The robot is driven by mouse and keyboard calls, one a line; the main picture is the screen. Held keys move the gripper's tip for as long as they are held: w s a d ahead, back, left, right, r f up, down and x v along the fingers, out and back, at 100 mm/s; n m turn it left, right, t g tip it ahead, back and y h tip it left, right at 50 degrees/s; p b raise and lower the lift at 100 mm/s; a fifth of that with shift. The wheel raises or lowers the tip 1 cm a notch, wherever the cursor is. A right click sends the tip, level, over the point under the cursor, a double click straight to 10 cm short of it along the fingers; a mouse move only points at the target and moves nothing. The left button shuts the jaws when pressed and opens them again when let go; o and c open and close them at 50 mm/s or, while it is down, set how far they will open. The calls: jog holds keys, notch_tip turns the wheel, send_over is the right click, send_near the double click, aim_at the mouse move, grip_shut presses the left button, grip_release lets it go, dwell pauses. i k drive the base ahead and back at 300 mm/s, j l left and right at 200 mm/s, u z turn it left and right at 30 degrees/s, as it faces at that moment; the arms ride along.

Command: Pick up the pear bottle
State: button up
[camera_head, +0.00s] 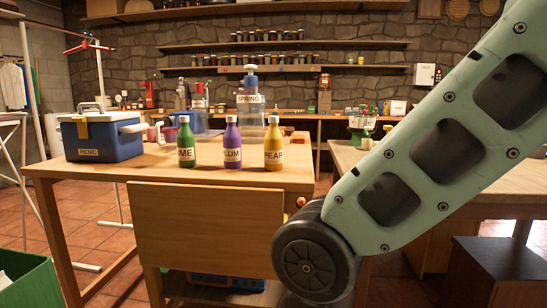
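My pale green arm crosses the right side of the head view. My gripper is not in view.
A blue cooler (102,138) marked "PICNIC" stands at the table's left. A clear jug (250,110) marked "SPRING" stands behind the bottles. A wooden panel (208,240) hangs at the table's front. Another table (345,155) is at the right.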

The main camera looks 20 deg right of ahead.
aim_at(274, 139)
jog(key=j+z, duration=0.25)
jog(key=j, duration=0.55)
jog(key=j+z, duration=0.25)
jog(key=j, duration=0.6)
jog(key=i+j, duration=0.1)
jog(key=j, duration=0.3)
